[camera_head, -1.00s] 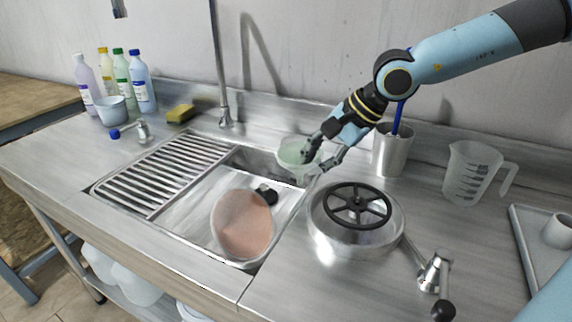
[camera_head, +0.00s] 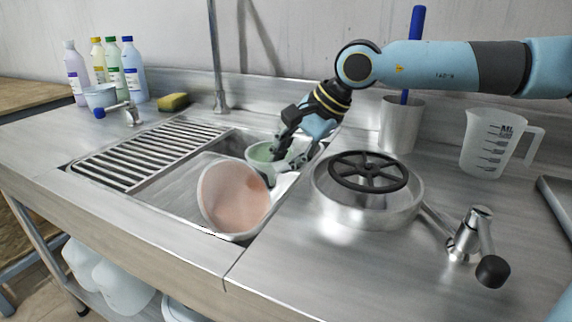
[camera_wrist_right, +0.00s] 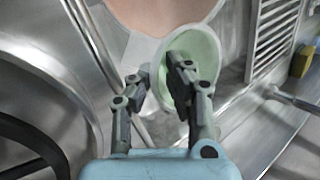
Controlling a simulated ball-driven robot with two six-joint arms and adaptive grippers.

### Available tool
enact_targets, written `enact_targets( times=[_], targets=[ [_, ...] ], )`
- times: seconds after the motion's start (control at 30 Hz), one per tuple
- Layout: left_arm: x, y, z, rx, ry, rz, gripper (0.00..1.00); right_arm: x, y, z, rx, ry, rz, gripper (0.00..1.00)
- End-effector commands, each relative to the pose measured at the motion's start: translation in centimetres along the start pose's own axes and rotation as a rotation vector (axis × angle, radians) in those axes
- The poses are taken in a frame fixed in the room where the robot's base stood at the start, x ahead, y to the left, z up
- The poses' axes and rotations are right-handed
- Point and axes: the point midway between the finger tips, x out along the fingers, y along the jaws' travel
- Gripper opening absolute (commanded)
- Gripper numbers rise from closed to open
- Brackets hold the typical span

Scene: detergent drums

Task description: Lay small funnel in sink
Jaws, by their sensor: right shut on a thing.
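The small funnel (camera_head: 262,153) is pale green with a wide round mouth. My right gripper (camera_head: 281,160) is shut on its rim and holds it over the right part of the sink (camera_head: 172,188). In the right wrist view, the fingers (camera_wrist_right: 160,78) pinch the wall of the green funnel (camera_wrist_right: 203,62). A larger whitish funnel with a pinkish inside (camera_head: 236,197) leans in the front of the basin, close to the green one. My left gripper is not in view.
A slatted rack (camera_head: 150,150) covers the sink's left part. A round steel vessel with a black handwheel (camera_head: 368,200) stands right of the sink. Behind are a metal cup (camera_head: 401,128) and measuring jug (camera_head: 490,143). A tap (camera_head: 220,100) and yellow sponge (camera_head: 173,102) stand behind the sink.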

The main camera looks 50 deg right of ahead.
Motion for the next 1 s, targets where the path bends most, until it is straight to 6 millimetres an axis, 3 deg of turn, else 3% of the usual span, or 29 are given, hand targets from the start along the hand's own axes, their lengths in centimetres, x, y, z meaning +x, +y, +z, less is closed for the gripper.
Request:
enact_targets(
  times=[0.5, 0.53, 0.7, 1.0],
  targets=[
    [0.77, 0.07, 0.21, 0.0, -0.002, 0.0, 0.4, 0.78, 0.5, -0.18, -0.001, 0.001, 0.001, 0.0],
    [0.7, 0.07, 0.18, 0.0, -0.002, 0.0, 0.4, 0.71, 0.46, -0.17, -0.001, 0.001, 0.0, 0.16],
    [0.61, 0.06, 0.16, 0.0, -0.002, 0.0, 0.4, 0.62, 0.4, -0.15, -0.001, 0.001, 0.0, 0.37],
    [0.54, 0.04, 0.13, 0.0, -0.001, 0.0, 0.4, 0.57, 0.43, -0.14, 0.0, 0.001, 0.002, 0.37]
  ],
)
